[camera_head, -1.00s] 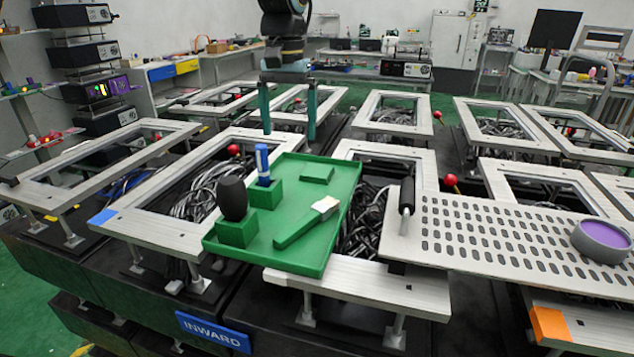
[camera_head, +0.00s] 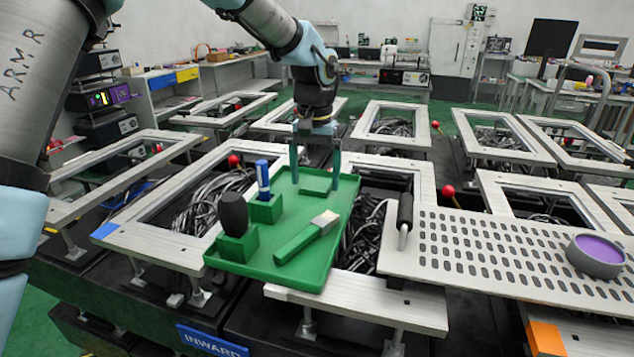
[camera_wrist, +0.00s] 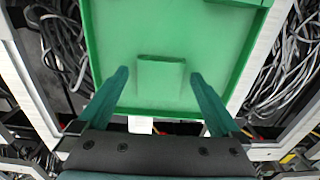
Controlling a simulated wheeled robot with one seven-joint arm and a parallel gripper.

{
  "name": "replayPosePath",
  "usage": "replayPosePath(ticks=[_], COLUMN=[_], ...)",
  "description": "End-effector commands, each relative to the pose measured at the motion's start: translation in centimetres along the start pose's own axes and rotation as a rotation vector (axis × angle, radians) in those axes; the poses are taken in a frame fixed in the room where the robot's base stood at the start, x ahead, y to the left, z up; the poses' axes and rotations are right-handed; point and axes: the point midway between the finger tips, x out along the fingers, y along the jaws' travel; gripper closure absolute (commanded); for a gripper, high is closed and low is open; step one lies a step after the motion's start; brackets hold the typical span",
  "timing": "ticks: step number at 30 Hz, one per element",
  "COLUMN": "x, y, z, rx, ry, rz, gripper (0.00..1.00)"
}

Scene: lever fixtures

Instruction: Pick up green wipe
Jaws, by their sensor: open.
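The green wipe (camera_head: 315,182) is a small flat green block lying near the far end of the green tray (camera_head: 262,268). My gripper (camera_head: 314,184) is open and empty, with its two teal fingers spread on either side of the wipe in the head view. In the wrist view the wipe (camera_wrist: 160,78) lies ahead of my gripper (camera_wrist: 162,78), centred between the open fingers. I see no finger touching it, and its height below the fingertips is hard to tell.
The tray also holds a green-handled brush (camera_head: 307,238), a blue marker (camera_head: 262,178) in a green holder, and a dark bulb-shaped tool (camera_head: 234,213) in another. A perforated plate (camera_head: 480,255) with a purple-topped round container (camera_head: 597,255) is at right. Metal frames surround the tray.

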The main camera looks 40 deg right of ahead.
Motion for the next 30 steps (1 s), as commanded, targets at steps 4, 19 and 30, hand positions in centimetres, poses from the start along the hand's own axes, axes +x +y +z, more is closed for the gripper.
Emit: replayPosePath(ticks=[4,19,30], x=[1.03,1.14,1.13], y=[0.03,0.04,0.04], z=[0.04,0.03,0.03], rx=[0.002,0.001,0.001], ry=[0.001,0.002,0.001], rz=[0.0,0.0,0.0], gripper=[0.0,0.31,0.72])
